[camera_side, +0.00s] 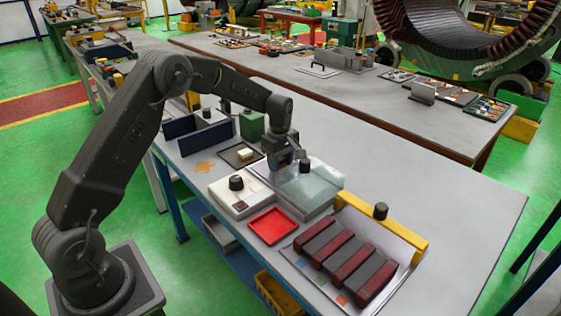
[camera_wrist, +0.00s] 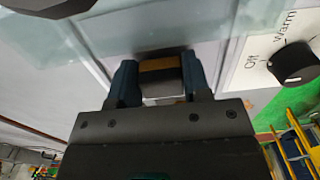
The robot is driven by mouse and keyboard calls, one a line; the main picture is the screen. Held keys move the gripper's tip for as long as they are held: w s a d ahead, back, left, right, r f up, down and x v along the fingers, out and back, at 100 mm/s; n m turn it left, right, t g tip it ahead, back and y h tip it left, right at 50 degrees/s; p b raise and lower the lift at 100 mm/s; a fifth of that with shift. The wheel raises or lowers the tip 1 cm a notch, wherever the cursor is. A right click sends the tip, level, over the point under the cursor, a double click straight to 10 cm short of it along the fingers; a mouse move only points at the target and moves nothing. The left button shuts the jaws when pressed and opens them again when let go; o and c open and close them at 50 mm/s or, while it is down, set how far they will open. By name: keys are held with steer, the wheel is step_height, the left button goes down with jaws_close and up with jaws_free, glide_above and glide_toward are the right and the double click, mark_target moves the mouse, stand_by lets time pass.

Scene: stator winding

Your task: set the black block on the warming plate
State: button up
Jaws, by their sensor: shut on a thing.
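Dark grey to black blocks (camera_side: 337,256) lie alternating with dark red ones on a light tray (camera_side: 288,256) at the lower right of the side view. The warming plate has a white control box with a black knob (camera_side: 236,183); the "Off" and "Warm" dial (camera_wrist: 294,63) shows in the wrist view. A clear cover (camera_side: 318,183) with a dark knob (camera_side: 305,166) stands over the plate's bed. My gripper (camera_side: 288,160) is at the cover's left rear edge. In the wrist view its fingers (camera_wrist: 160,78) are shut on a small amber-and-dark piece; whether it belongs to the cover is unclear.
A yellow bar (camera_side: 400,230) with a black knob stands behind the blocks. A red tray (camera_side: 272,226) lies in front of the plate. A dark mat (camera_side: 232,159) with a pale block, and a green block (camera_side: 252,124), are behind left. The table's right side is clear.

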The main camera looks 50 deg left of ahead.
mark_target(281, 160)
steer(key=o, duration=1.3)
steer(key=shift+c, duration=0.2)
steer(key=shift+r, duration=0.1)
steer(key=shift+r, duration=3.45)
